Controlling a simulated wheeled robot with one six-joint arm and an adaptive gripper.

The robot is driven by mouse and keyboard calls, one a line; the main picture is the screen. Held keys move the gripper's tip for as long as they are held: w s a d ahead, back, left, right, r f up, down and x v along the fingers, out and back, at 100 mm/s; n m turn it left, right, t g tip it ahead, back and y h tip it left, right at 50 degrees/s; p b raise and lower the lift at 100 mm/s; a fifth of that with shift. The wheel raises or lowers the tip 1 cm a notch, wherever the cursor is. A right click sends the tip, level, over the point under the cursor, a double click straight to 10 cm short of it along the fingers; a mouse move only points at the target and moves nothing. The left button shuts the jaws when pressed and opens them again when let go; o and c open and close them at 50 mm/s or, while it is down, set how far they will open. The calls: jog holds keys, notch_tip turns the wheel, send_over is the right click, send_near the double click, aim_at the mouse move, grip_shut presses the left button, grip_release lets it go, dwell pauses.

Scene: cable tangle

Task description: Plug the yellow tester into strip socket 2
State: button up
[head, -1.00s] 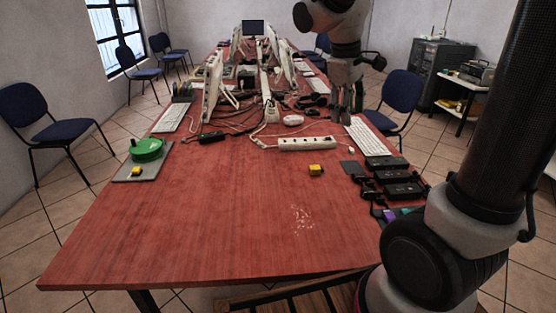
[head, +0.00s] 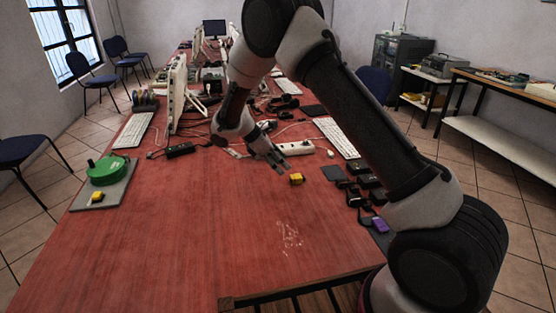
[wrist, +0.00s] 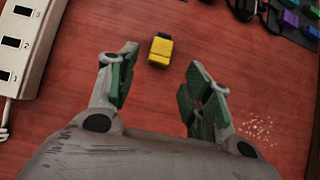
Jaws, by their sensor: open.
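The yellow tester (head: 296,179) is a small block with a dark end, lying loose on the red table. In the wrist view the tester (wrist: 160,49) sits just beyond the gap between my fingers. My gripper (head: 281,164) is open and empty, close to the tester in the head view; its two green-padded fingers (wrist: 161,78) show in the wrist view. The white power strip (head: 298,148) lies behind the tester, partly hidden by my gripper. In the wrist view the strip (wrist: 36,50) is at the left, its dark sockets numbered 1, 2 and 3; socket 2 (wrist: 11,42) looks empty.
A green reel (head: 108,170) and another yellow block (head: 97,196) are on a grey board at the left. Black adapters (head: 370,182) and a purple one (head: 380,225) line the right edge. Keyboards, cables and monitors fill the back. The front table is clear.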

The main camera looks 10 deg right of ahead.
aim_at(294, 176)
jog(key=shift+x, duration=3.85)
grip_shut()
jog(key=shift+r, duration=3.5)
